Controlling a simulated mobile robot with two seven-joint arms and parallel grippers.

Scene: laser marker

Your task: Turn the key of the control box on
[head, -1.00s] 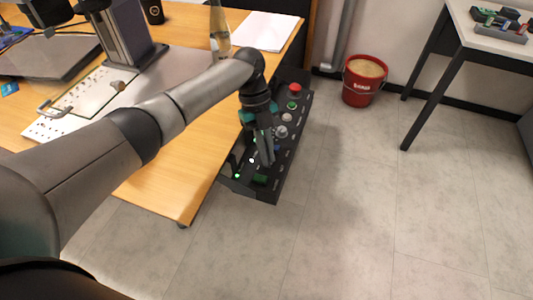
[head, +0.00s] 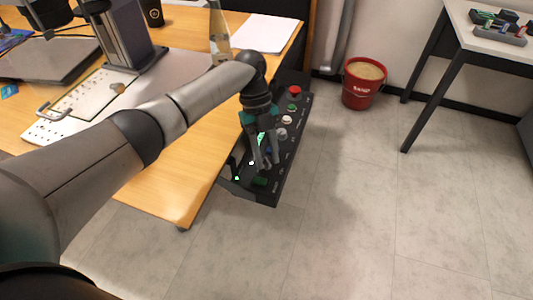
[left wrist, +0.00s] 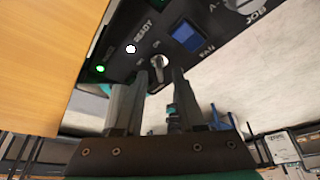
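The control box (head: 258,195) is a dark panel beside the wooden desk's edge, with a row of buttons and small lights. In the left wrist view its panel (left wrist: 205,15) shows a silver key switch (left wrist: 159,64) with ON lettering close by. My left gripper (head: 262,165) is over the near end of the box, pointing down. In the left wrist view its two fingers (left wrist: 160,76) stand apart, with the key switch showing between their tips. I cannot tell whether either finger touches the key. My right gripper is in neither view.
The panel has a red button (head: 295,90), a green lit mark and a blue switch (left wrist: 187,36) close to the key. The wooden desk (head: 175,190) lies left of the box. A red bucket (head: 362,90) and open floor are to the right.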

